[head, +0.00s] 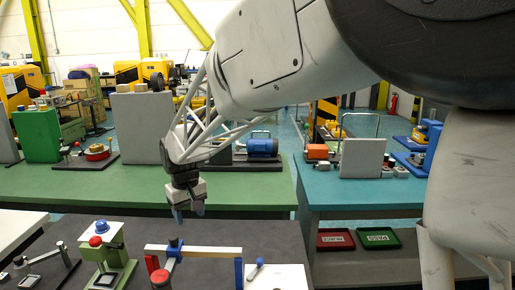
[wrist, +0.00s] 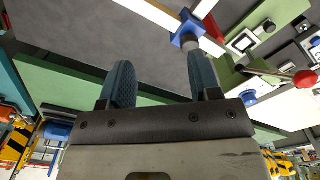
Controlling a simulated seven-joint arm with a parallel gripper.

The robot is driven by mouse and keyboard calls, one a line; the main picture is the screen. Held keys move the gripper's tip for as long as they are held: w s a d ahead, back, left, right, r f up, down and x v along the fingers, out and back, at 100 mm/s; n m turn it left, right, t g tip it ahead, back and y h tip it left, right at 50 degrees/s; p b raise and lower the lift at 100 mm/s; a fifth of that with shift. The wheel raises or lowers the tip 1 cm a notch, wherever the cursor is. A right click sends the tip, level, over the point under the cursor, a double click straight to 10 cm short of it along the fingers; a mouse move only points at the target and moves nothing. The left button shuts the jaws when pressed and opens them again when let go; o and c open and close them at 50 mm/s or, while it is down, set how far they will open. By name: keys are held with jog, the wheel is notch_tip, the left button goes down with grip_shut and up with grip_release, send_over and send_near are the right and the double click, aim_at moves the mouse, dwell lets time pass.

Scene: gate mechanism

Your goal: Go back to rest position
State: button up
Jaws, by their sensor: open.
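My gripper (head: 187,214) hangs above the far part of the dark work table, fingers pointing down, apart from everything. Its two blue fingers (wrist: 159,82) are spread with nothing between them in the wrist view. The blue block also shows beyond the fingers in the wrist view (wrist: 187,33).
A green press-like fixture (head: 112,250) with a blue knob stands left of the gate. A white plate with a lever (head: 278,277) lies to its right. A green table (head: 130,186) and a blue table (head: 365,193) stand behind. Red (head: 335,240) and green (head: 378,238) trays lie at right.

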jog(key=s+d+r+m, duration=0.15)
jog(key=s+d, duration=0.25)
jog(key=d, duration=0.4)
jog(key=s+d+r+m+t, duration=0.15)
jog(key=s+d, duration=0.25)
jog(key=d, duration=0.4)
jog(key=s+d+r+m, duration=0.1)
jog(key=s+d+r, duration=0.2)
jog(key=d, duration=0.5)
jog(key=s+d+f+m, duration=0.1)
jog(key=s+d+m, duration=0.1)
jog(key=s+d, duration=0.5)
jog(key=s+d+f+m, duration=0.2)
jog(key=s+d, duration=0.5)
jog(key=s, duration=0.4)
jog(key=shift+s+f+t, duration=0.25)
jog(key=shift+f+t, duration=0.05)
jog(key=shift+t, duration=0.15)
